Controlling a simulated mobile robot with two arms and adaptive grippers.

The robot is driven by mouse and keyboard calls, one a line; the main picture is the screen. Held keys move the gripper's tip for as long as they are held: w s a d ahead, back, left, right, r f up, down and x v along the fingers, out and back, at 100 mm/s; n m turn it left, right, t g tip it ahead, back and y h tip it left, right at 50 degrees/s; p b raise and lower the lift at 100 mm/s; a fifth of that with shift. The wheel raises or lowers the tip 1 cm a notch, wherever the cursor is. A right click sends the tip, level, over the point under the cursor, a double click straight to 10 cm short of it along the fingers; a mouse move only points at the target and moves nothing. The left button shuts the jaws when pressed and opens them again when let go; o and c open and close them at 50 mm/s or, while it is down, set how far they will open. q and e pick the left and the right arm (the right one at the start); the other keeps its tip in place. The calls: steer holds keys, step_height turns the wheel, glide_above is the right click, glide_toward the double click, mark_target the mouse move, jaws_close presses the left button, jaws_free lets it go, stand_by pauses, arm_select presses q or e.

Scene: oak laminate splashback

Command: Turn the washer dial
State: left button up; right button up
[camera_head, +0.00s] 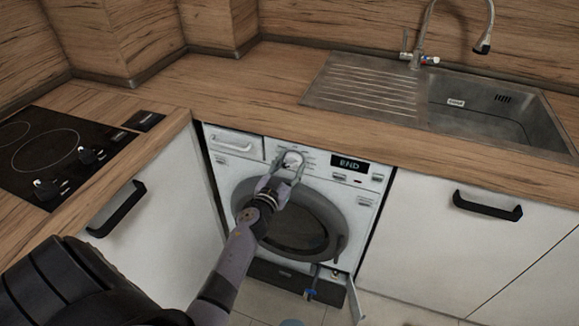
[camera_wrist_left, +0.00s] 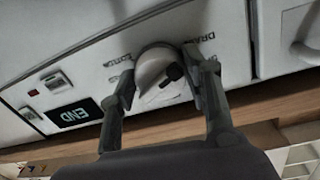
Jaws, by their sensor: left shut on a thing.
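The white washer (camera_head: 360,205) stands under the counter, with a dark round door at its front. Its dial (camera_head: 293,160) is on the top panel, between the detergent drawer and a black display reading END. My left gripper (camera_head: 286,172) is at the dial. In the left wrist view the white dial (camera_wrist_left: 158,72) has a dark pointer mark and sits between the two fingers of my left gripper (camera_wrist_left: 160,80), which are shut on it. The display (camera_wrist_left: 73,115) also shows there, upside down. My right gripper is not in view.
The wooden counter (camera_head: 240,85) overhangs the washer. A steel sink (camera_head: 480,110) with a tap is at the right, a black hob (camera_head: 60,150) at the left. White cabinets with black handles (camera_head: 487,205) flank the washer. A small flap (camera_head: 354,298) stands open at its lower right.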

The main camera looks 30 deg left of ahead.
arm_select(q)
steer(key=shift+c, duration=0.9)
steer(key=m+p, duration=0.1)
steer(key=m, duration=0.4)
steer(key=shift+a+r+m, duration=0.1)
steer(key=shift+m, duration=0.2)
steer(key=m, duration=0.5)
steer(key=shift+r+g, duration=0.1)
steer(key=shift+g, duration=0.3)
steer(key=m, duration=0.6)
steer(key=shift+r+y, duration=0.1)
steer(key=shift+y, duration=0.2)
steer(key=m, duration=0.5)
steer(key=shift+y, duration=0.3)
